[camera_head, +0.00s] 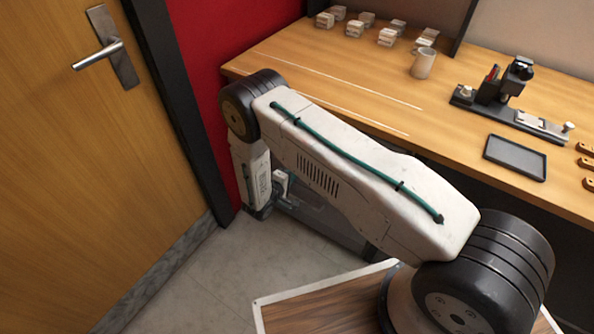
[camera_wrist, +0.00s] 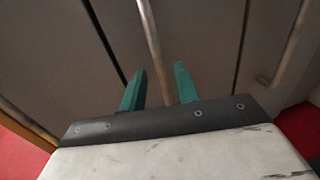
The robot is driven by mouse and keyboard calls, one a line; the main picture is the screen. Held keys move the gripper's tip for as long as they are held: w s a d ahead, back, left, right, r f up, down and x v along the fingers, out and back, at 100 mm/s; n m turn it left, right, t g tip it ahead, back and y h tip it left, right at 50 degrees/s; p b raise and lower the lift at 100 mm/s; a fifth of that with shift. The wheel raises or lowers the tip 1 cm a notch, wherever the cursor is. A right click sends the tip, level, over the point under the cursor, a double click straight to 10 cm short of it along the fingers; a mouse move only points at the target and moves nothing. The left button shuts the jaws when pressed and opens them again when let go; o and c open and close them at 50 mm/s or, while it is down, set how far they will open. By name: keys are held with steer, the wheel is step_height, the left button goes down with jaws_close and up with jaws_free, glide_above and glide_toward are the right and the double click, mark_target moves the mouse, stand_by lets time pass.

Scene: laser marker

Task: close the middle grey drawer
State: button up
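The middle grey drawer (camera_wrist: 200,40) fills the centre of the wrist view, between two dark gaps. Its bar handle (camera_wrist: 151,35) runs down the picture between the two teal fingers of my gripper (camera_wrist: 160,70). The fingers are apart, with space visible beside the bar, so the gripper looks open. I cannot tell whether either finger touches the handle. How far the drawer stands out is not clear. In the head view my arm hides most of the cabinet below the desk, and the fingers cannot be made out there.
Neighbouring grey fronts lie on both sides, with another bar handle (camera_wrist: 288,45) at the right. The wooden desk (camera_head: 350,65) overhangs the cabinet and carries a mug (camera_head: 423,63), a black tray (camera_head: 515,158) and small blocks. A wooden door (camera_head: 90,170) and red wall stand left. Grey floor (camera_head: 215,275) is clear.

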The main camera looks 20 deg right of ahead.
steer(key=v, duration=0.5)
steer(key=shift+s+a+r, duration=0.1)
steer(key=shift+s+a, duration=0.15)
